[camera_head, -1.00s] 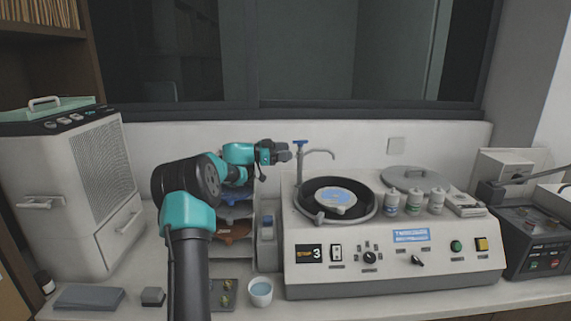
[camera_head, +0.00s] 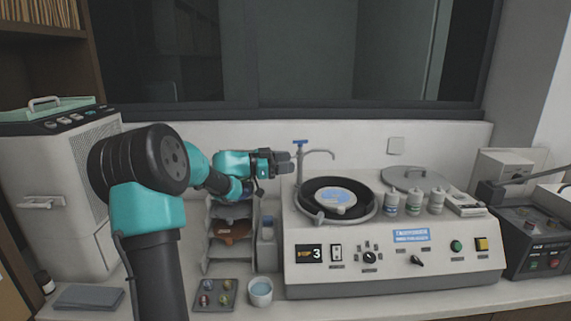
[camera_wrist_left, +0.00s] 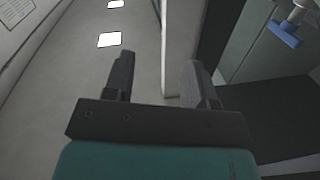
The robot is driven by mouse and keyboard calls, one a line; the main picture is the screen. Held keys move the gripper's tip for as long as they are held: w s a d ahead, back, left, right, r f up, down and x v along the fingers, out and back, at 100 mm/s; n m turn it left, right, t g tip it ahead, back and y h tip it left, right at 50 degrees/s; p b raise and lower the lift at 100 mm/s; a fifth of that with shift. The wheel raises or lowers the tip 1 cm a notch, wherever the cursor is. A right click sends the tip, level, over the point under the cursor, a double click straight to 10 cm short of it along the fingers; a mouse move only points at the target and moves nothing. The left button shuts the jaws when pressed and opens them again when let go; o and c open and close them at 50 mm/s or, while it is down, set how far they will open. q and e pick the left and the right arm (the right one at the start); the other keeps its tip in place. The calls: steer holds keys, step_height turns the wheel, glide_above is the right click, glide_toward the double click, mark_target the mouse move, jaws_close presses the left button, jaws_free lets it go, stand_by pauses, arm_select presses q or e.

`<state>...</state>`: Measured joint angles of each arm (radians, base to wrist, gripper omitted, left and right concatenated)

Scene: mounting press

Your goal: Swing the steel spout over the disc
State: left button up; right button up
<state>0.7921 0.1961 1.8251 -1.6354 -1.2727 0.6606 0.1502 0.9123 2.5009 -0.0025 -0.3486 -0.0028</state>
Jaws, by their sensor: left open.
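The steel spout (camera_head: 319,153) stands at the back left of the press, with a blue handle (camera_head: 300,142) on top of its post. Its arm points right and its tip hangs behind the disc. The disc (camera_head: 337,196) is black with a pale blue label and lies in the round well. My left gripper (camera_head: 287,162) is open and empty, just left of the spout's post and a little below the handle. In the left wrist view the open fingers (camera_wrist_left: 158,78) show nothing between them, and the blue handle (camera_wrist_left: 284,34) is at the upper right. My right gripper is out of view.
The white press console (camera_head: 400,268) has knobs and buttons on its front. Several small bottles (camera_head: 414,202) and a round grey lid (camera_head: 408,178) are right of the disc. A cup (camera_head: 260,291), a small tray (camera_head: 215,294) and a rack (camera_head: 229,240) stand at its left.

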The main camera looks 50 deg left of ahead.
arm_select(q)
steer(key=shift+s+d, duration=0.25)
steer(key=shift+d, duration=0.05)
steer(key=shift+c, duration=0.2)
